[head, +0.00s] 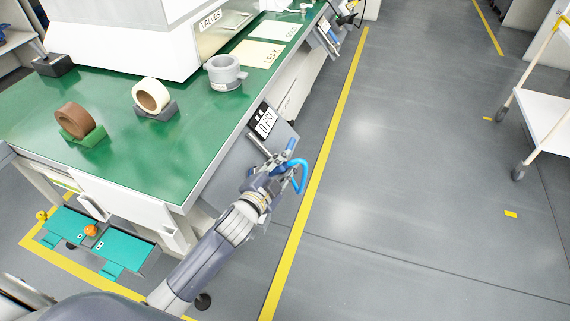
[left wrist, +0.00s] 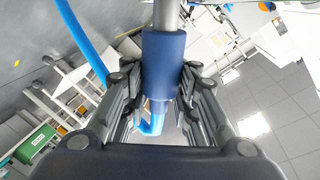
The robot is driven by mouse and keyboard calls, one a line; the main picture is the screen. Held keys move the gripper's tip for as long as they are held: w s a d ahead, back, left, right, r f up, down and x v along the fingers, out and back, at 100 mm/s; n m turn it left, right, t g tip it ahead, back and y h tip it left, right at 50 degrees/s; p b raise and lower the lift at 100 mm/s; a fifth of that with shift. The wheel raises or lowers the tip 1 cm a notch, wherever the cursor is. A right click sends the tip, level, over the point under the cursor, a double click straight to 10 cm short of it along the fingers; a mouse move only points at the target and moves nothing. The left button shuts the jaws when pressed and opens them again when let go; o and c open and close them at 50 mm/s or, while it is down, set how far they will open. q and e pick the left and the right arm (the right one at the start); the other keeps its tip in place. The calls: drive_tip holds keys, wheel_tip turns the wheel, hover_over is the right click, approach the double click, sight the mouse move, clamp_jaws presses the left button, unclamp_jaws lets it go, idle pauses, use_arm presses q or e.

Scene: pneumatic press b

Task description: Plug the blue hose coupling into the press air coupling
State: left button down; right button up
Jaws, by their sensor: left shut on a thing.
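My left gripper (head: 281,164) is at the front side of the green-topped bench, just below a small panel with a pressure display (head: 267,122). In the left wrist view its fingers are closed around the dark blue hose coupling (left wrist: 163,62). A grey metal cylinder (left wrist: 167,14) runs on from the coupling's upper end; I cannot tell whether it is the coupling's own tip or the press fitting. The bright blue hose (head: 302,176) loops out beside the gripper and also shows in the left wrist view (left wrist: 82,42). I cannot clearly make out the press air coupling. My right gripper is out of view.
The green bench (head: 190,150) carries a brown tape roll (head: 74,119), a cream roll (head: 151,95), a grey cup-like part (head: 225,72) and the white press housing (head: 130,35). Teal trays (head: 122,250) are at lower left. The floor to the right is clear up to a white cart (head: 545,115).

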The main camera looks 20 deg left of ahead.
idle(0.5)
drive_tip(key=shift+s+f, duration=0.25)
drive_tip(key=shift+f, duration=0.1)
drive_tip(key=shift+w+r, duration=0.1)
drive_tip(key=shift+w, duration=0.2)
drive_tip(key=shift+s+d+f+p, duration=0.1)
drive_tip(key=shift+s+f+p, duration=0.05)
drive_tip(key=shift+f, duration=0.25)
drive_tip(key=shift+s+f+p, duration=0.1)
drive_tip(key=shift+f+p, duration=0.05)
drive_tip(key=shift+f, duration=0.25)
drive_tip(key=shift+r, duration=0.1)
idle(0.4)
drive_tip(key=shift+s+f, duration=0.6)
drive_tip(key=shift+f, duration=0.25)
